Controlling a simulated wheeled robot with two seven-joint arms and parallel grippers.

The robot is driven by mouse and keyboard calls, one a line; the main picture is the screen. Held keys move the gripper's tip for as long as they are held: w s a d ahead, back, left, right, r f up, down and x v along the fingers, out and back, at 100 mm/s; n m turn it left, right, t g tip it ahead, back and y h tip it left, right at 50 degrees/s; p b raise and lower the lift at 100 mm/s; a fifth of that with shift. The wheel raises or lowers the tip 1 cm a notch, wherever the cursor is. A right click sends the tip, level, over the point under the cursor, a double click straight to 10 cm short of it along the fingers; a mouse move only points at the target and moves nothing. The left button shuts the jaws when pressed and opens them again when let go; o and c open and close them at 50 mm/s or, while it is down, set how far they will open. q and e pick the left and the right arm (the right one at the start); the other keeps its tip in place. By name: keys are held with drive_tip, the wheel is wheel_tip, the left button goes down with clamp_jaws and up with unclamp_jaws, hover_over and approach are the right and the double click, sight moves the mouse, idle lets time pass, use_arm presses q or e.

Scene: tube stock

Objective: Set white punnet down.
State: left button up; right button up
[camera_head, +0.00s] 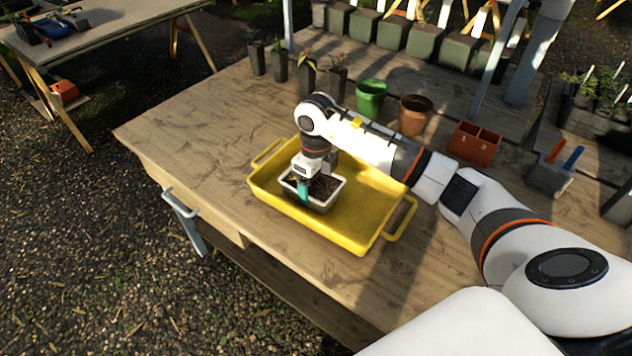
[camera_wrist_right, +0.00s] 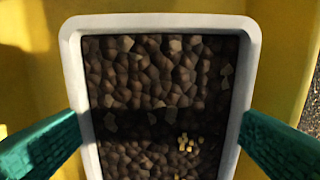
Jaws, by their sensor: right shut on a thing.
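The white punnet (camera_head: 337,192) is filled with dark brown soil and sits within the left part of the yellow tray (camera_head: 362,233). My right gripper (camera_head: 318,177) is over it, shut on its sides, with one teal finger showing against the near wall. In the right wrist view the punnet's white rim (camera_wrist_right: 170,21) lies between the two teal fingers, with a few yellow bits on the soil. The punnet looks level. I cannot tell whether its base touches the tray floor, which its walls hide. My left gripper is not in view.
A green pot (camera_head: 371,98), a terracotta pot (camera_head: 415,115) and an orange two-cell box (camera_head: 474,144) stand behind the tray. Several small dark pots with seedlings (camera_head: 307,75) are at the back left. The wooden tabletop (camera_head: 200,130) left of the tray is clear.

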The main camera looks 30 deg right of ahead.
sight(317, 182)
drive_tip(key=shift+f, duration=0.3)
drive_tip(key=shift+f, duration=0.1)
drive_tip(key=o, duration=1.1)
drive_tip(key=shift+c, duration=0.2)
drive_tip(key=shift+r, duration=0.25)
wheel_tip(317, 182, up, 12)
drive_tip(key=b, duration=0.1)
drive_tip(key=shift+f, duration=0.15)
